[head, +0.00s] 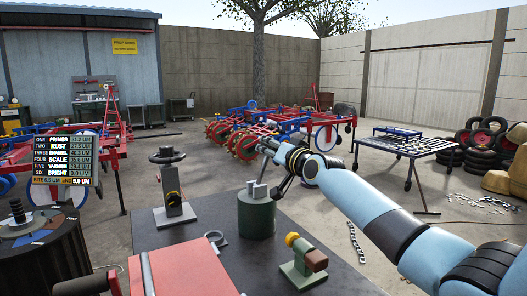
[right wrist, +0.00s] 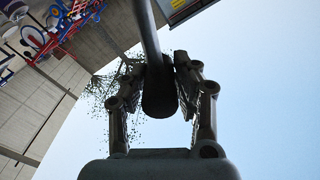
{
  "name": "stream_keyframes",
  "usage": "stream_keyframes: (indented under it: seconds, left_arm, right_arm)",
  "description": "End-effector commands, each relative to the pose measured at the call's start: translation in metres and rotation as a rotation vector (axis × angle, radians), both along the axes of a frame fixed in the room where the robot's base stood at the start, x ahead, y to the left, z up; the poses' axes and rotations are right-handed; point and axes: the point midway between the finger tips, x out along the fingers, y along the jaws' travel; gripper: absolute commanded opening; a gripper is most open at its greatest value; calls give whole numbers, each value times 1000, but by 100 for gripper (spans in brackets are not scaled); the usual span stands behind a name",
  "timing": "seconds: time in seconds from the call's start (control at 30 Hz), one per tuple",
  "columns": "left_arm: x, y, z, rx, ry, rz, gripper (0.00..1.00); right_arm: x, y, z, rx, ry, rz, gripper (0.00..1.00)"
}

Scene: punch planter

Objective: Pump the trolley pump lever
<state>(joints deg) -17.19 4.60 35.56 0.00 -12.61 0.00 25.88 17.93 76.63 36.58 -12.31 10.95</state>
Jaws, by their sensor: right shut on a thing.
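My right arm reaches in from the right in the head view, and its gripper (head: 268,148) is small and partly blended with the red and blue machines behind it. In the right wrist view the two dark fingers (right wrist: 160,85) are closed on a dark grey bar with a rounded end, which looks like the lever (right wrist: 150,35). The bar runs from the top edge down between the fingers. My left gripper is not in view.
A dark bench (head: 215,262) holds a green cylinder (head: 257,217), a grey stand with a black handle (head: 173,205) and a green-based fixture (head: 303,265). Red and blue farm machines (head: 300,130) stand behind. A slatted table (head: 410,145) and stacked tyres (head: 480,140) are at the right.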

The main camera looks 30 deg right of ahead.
Motion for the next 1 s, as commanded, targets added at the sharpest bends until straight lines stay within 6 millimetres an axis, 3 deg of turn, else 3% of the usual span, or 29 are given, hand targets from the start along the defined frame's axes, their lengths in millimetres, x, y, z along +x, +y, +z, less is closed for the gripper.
stream_keyframes:
  seconds: [0.7,0.73,0.87,1.0]
  left_arm:
    - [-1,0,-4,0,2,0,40]
    - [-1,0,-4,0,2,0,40]
    - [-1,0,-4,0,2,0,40]
    - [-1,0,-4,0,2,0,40]
  right_arm:
    - [0,-8,-5,74,4,0,0]
    - [0,-8,-5,74,4,0,32]
    - [0,-8,-5,73,3,-1,49]
    - [0,-8,-4,72,2,0,51]
